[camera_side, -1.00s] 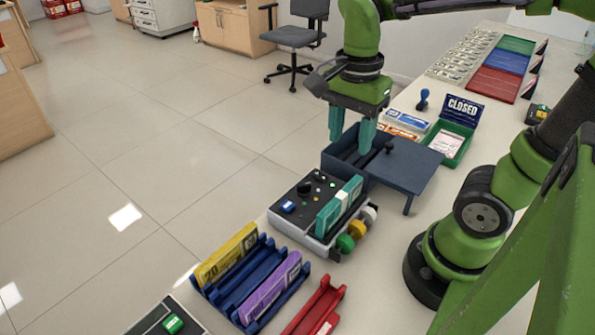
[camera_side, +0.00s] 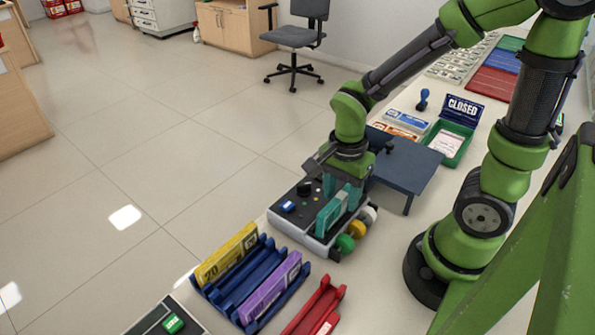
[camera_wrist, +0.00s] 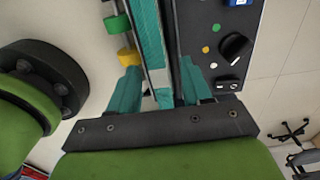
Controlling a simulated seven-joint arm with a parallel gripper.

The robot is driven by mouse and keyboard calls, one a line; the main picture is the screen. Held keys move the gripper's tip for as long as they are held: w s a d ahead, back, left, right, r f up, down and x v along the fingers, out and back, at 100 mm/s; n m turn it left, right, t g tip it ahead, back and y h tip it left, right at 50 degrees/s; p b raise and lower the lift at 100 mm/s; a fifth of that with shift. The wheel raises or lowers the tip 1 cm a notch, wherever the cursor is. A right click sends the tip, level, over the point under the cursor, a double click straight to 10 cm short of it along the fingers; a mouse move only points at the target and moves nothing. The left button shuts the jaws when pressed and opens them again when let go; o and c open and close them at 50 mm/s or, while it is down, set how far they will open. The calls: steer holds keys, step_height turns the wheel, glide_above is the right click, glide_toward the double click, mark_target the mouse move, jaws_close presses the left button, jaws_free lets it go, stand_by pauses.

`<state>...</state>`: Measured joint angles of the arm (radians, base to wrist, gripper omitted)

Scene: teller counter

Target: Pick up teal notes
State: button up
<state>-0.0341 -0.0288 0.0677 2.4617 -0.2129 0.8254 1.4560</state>
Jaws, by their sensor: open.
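The teal notes (camera_side: 331,214) stand on edge as a banded bundle on the grey machine (camera_side: 296,230) with a black top. In the wrist view the teal notes (camera_wrist: 150,45) run up the middle, with a pale band across them. My gripper (camera_side: 341,190) is low over the far end of the bundle. In the wrist view my open gripper (camera_wrist: 160,88) has one teal finger on each side of the notes' near end. I cannot tell whether either finger touches them.
Yellow notes (camera_side: 226,254) and purple notes (camera_side: 270,288) stand in a blue rack (camera_side: 236,292), with a red rack (camera_side: 314,310) beside it. Green and yellow rollers (camera_side: 346,243) stick out of the machine's right side.

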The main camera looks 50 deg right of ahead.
steer(key=shift+f, duration=0.45)
jaws_close()
